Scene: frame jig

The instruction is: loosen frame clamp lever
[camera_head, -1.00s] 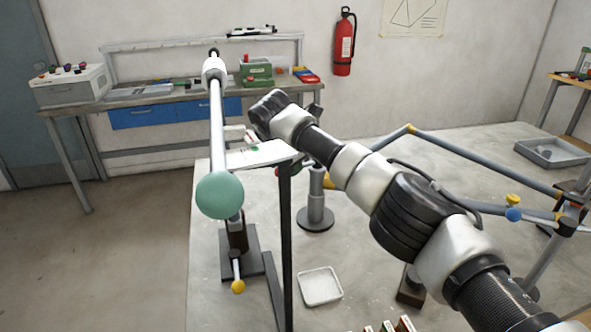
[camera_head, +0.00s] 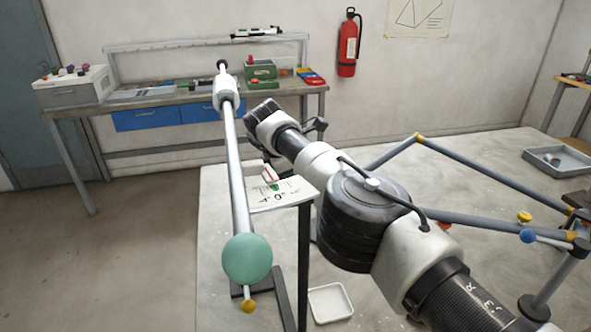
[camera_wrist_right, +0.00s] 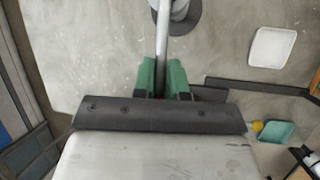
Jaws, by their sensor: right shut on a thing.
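In the right wrist view, my right gripper (camera_wrist_right: 161,76) is shut, its green fingers on either side of a grey rod (camera_wrist_right: 163,38). The rod runs up toward a round grey base; I cannot tell whether it is the clamp lever. In the head view my right arm reaches in from the lower right and its wrist hides most of the gripper. A yellow-knobbed lever (camera_head: 248,306) shows low at the left of the jig table. Yellow (camera_head: 525,217) and blue (camera_head: 528,236) knobs show on the jig at right. My left gripper is not in view.
A long silver rod (camera_head: 238,180) with a green ball (camera_head: 247,259) crosses the left foreground. A small panel (camera_head: 283,194) on a dark post stands beside my arm. A white tray (camera_head: 330,303) lies on the table. Frame tubes (camera_head: 480,175) span the right side.

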